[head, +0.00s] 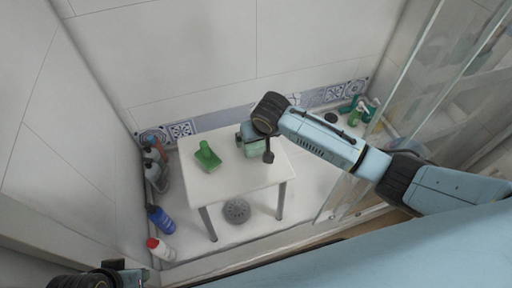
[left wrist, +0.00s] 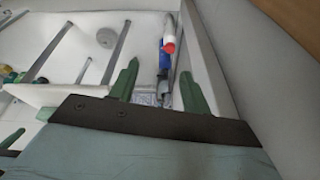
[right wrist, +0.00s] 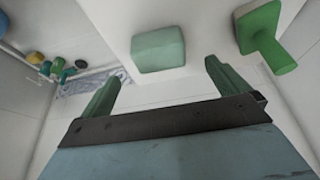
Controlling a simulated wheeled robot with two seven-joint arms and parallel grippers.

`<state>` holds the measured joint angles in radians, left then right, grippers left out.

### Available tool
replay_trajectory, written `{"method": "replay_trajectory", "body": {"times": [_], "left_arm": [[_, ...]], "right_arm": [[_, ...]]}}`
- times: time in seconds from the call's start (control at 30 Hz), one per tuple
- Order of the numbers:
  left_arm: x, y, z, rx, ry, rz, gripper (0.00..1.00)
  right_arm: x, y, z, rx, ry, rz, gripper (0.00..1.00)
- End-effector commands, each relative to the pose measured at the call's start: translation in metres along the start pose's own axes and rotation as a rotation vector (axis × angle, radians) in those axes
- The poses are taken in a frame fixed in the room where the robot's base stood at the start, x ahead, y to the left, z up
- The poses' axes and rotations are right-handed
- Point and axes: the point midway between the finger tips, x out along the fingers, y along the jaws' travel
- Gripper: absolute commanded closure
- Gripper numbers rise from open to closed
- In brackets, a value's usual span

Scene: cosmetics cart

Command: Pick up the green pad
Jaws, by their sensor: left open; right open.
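The green pad (head: 252,151) is a pale green block on the white stool (head: 225,182), partly hidden by my right gripper in the head view. It also shows in the right wrist view (right wrist: 158,49), ahead of the fingers and roughly between their lines. My right gripper (right wrist: 161,72) is open and empty, close to the pad, with no clear contact visible. My left gripper (left wrist: 160,72) is open and empty, away from the stool; only part of that arm shows at the bottom left of the head view.
A darker green handled brush or scoop (head: 207,157) lies left of the pad on the stool. Several bottles (head: 160,219) stand along the left wall. Green bottles (head: 357,112) stand at the back right. A glass door (head: 400,90) is at right. A round drain (head: 236,211) is in the floor.

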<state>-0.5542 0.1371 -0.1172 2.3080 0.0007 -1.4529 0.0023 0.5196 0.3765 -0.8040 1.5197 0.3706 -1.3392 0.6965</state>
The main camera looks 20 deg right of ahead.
Motion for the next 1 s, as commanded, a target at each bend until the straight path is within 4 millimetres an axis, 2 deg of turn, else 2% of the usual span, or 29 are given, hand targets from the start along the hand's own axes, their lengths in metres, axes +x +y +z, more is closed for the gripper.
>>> {"method": "replay_trajectory", "body": {"times": [0.1, 0.2, 0.47, 0.57, 0.77, 1.0], "left_arm": [[-0.014, 0.005, -0.006, -0.003, 0.039, 0.010, 0.53], [-0.025, 0.008, -0.011, -0.004, 0.069, 0.016, 0.53], [-0.035, 0.011, -0.019, -0.005, 0.113, 0.023, 0.53], [-0.034, 0.013, -0.031, -0.002, 0.177, 0.027, 0.53], [-0.037, 0.019, -0.068, 0.005, 0.373, 0.041, 0.53], [-0.051, 0.028, -0.108, 0.010, 0.610, 0.059, 0.53]], "right_arm": [[0.017, 0.000, 0.001, 0.000, -0.001, 0.001, 0.00], [0.025, 0.000, 0.000, -0.001, 0.000, 0.000, 0.00], [0.032, 0.000, 0.000, -0.001, 0.001, -0.001, 0.00], [0.036, 0.000, 0.000, -0.001, 0.000, -0.001, 0.00], [0.046, 0.001, -0.001, -0.001, 0.001, -0.001, 0.00], [0.058, 0.002, -0.003, -0.001, 0.001, 0.000, 0.00]]}}
